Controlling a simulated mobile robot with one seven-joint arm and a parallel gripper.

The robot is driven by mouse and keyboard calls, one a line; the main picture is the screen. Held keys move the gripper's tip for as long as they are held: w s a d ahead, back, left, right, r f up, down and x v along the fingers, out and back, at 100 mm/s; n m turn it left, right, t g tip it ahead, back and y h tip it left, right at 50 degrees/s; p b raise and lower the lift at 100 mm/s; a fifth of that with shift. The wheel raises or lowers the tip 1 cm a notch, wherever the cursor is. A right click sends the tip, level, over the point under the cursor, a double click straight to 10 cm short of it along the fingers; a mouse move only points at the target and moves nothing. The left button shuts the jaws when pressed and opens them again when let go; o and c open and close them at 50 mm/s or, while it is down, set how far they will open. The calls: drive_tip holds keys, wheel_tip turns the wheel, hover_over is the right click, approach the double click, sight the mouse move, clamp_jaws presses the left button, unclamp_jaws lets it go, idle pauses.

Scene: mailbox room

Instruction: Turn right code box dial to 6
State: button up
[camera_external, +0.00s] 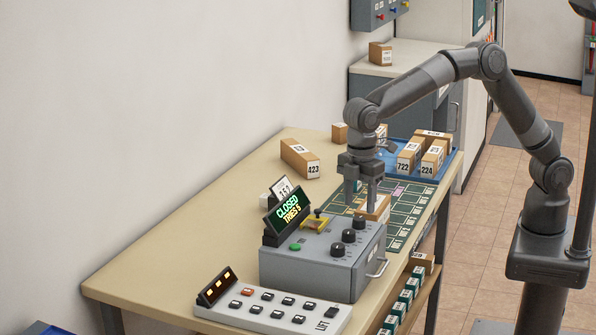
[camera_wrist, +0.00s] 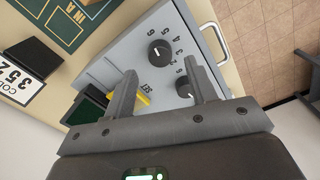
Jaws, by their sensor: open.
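The grey code box (camera_external: 310,265) stands on the table, with three black dials in a row on its top. The far dial (camera_external: 358,222) is farthest right in the external view; in the wrist view that dial (camera_wrist: 159,50) has numbers beside it, including 3, 4 and 5. The middle dial (camera_external: 348,235) appears in the wrist view (camera_wrist: 186,89), partly hidden by a finger. The near dial (camera_external: 337,249) is the lowest. My gripper (camera_external: 361,202) points down above the far dial, apart from it, open and empty. Its fingers (camera_wrist: 160,70) straddle the far dial in the wrist picture.
The box's display (camera_external: 288,210) reads CLOSED, TRIES 5. A code card (camera_external: 282,188) reading 352 stands behind it. A green button (camera_external: 295,246) and yellow piece (camera_external: 314,223) sit on the box. A keypad (camera_external: 272,306) lies in front. A parcel (camera_external: 375,208) is close behind my fingers.

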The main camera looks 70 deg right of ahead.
sight(359, 218)
wheel_tip(359, 218, up, 6)
drive_tip(key=shift+r, duration=0.25)
idle(0.4)
drive_tip(key=s+d+r+m+t, duration=0.1)
drive_tip(key=s+d+r+m, duration=0.15)
drive_tip(key=d, duration=0.65)
drive_tip(key=s+d+r+m+t, duration=0.1)
drive_tip(key=s+d+r+m, duration=0.15)
drive_tip(key=d, duration=0.75)
drive_tip(key=s+d+r+m+t, duration=0.15)
drive_tip(key=d+r, duration=0.25)
drive_tip(key=d, duration=0.5)
drive_tip(key=s+d+f+m+t, duration=0.1)
drive_tip(key=s+d+f+m, duration=0.2)
drive_tip(key=s+d, duration=0.4)
drive_tip(key=s+d+f+m+t, duration=0.1)
drive_tip(key=s+d+f+m, duration=0.2)
drive_tip(key=s+d, duration=0.5)
drive_tip(key=shift+s+d+m, duration=0.15)
drive_tip(key=shift+d+m, duration=0.5)
drive_tip(key=shift+d, duration=0.6)
